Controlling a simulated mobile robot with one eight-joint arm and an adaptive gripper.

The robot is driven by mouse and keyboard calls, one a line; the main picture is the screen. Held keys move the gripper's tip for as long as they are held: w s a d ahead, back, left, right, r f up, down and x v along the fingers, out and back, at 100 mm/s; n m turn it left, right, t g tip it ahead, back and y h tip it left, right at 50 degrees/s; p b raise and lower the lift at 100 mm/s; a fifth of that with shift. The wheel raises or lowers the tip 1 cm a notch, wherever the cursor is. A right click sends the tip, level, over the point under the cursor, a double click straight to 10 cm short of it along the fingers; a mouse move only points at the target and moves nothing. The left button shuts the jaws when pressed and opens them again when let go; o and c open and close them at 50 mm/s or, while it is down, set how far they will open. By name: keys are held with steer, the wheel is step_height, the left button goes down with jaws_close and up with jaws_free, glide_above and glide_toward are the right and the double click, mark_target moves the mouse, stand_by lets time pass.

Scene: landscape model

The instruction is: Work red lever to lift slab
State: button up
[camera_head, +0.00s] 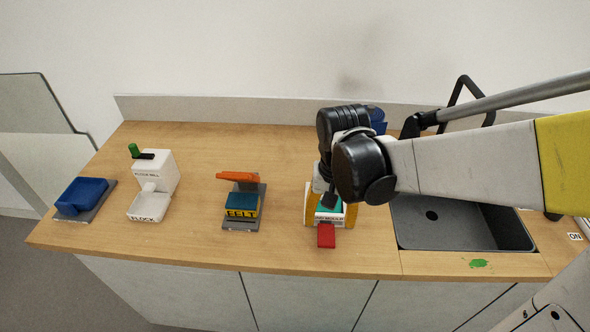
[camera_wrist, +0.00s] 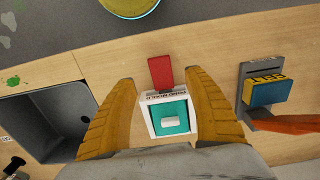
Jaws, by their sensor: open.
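The red lever (camera_head: 326,236) sticks out from the front edge of a small white mould (camera_head: 320,222). In the wrist view the lever (camera_wrist: 160,71) lies at the top side of the white frame (camera_wrist: 148,98), which is lettered "POND MOULD". A teal slab (camera_wrist: 158,109) sits inside the frame, with a small white block on it. My gripper (camera_wrist: 162,80) is open and empty, its yellow fingers spread on either side of the mould. In the head view my gripper (camera_head: 331,207) is over the mould, and my wrist hides its back part.
Left of the mould stand a "FELT" press (camera_head: 241,211) with an orange handle, a white "FLOCK" mill (camera_head: 160,172) and a blue-topped device (camera_head: 82,195). A dark sink (camera_head: 450,228) is at right. Bare wood separates the mould and press.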

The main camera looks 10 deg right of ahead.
mark_target(327, 241)
step_height(327, 241, down, 9)
steer(key=b, duration=0.3)
steer(key=shift+b, duration=0.35)
jaws_close()
